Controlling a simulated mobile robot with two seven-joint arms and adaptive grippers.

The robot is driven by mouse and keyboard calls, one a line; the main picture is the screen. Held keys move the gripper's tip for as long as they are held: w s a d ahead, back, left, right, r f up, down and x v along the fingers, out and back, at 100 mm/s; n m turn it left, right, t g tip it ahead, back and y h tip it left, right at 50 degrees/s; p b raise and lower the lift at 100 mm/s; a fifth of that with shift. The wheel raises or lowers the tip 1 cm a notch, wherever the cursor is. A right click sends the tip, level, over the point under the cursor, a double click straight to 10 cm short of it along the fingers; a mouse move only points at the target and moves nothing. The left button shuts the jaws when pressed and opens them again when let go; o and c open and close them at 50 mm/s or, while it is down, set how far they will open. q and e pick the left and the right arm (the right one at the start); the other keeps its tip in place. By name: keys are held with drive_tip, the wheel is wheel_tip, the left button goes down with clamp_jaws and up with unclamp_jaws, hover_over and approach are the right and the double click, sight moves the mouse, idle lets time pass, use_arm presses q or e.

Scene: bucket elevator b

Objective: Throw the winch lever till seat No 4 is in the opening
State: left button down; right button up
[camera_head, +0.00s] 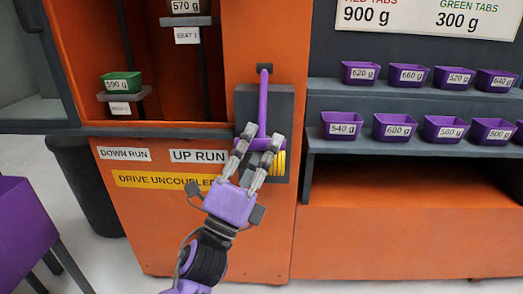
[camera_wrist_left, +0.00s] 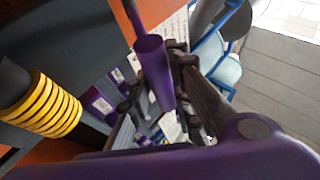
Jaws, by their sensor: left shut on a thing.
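In the left wrist view the purple lever (camera_wrist_left: 153,65) passes between the dark fingers. The opening (camera_head: 165,60) shows a seat with a 570 g bucket at the top, its plate reading SEAT 3. Lower left is another seat (camera_head: 125,97) with a green 590 g bucket (camera_head: 121,83); its plate is too small to read surely. No plate reading 4 is legible. My right gripper is out of view.
A yellow coil (camera_head: 279,164) sits right of the lever; it also shows in the left wrist view (camera_wrist_left: 45,108). Plates below the opening read DOWN RUN, UP RUN and DRIVE UNCOUPLED (camera_head: 165,180). Shelves (camera_head: 400,147) at right hold several purple buckets. A dark bin (camera_head: 90,190) stands at left.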

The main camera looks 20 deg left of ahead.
use_arm(q)
drive_tip(key=shift+a+r, duration=0.1)
drive_tip(key=shift+a, duration=0.05)
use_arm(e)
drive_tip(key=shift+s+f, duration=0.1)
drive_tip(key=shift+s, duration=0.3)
use_arm(q)
drive_tip(key=c, duration=1.6)
unclamp_jaws()
drive_tip(key=shift+w, duration=0.1)
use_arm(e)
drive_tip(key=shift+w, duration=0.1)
use_arm(q)
drive_tip(key=shift+s+f, duration=0.35)
drive_tip(key=shift+f, duration=0.15)
drive_tip(key=v, duration=1.1)
drive_tip(key=shift+s, duration=0.1)
